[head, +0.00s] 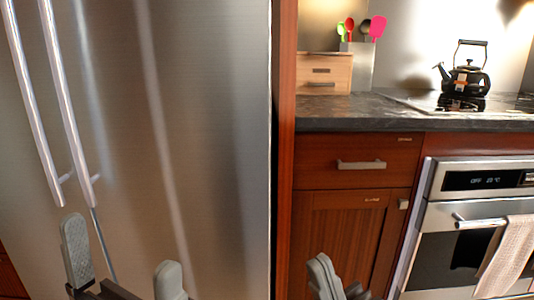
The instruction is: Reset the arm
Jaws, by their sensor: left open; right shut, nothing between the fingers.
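My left gripper (122,268) shows at the bottom left of the head view, in front of the steel fridge. Its two grey fingers stand wide apart with nothing between them. My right gripper (324,276) shows at the bottom centre, in front of the wooden lower cabinet (345,235). Its fingers are together and hold nothing. The lower parts of both arms are cut off by the picture's bottom edge.
The steel fridge (200,110) with two long handles fills the left. On the right, a dark counter (400,118) carries a small wooden drawer box (323,72), a utensil holder (357,66) and a black kettle (468,78). An oven (450,245) with a hanging towel (506,258) stands below.

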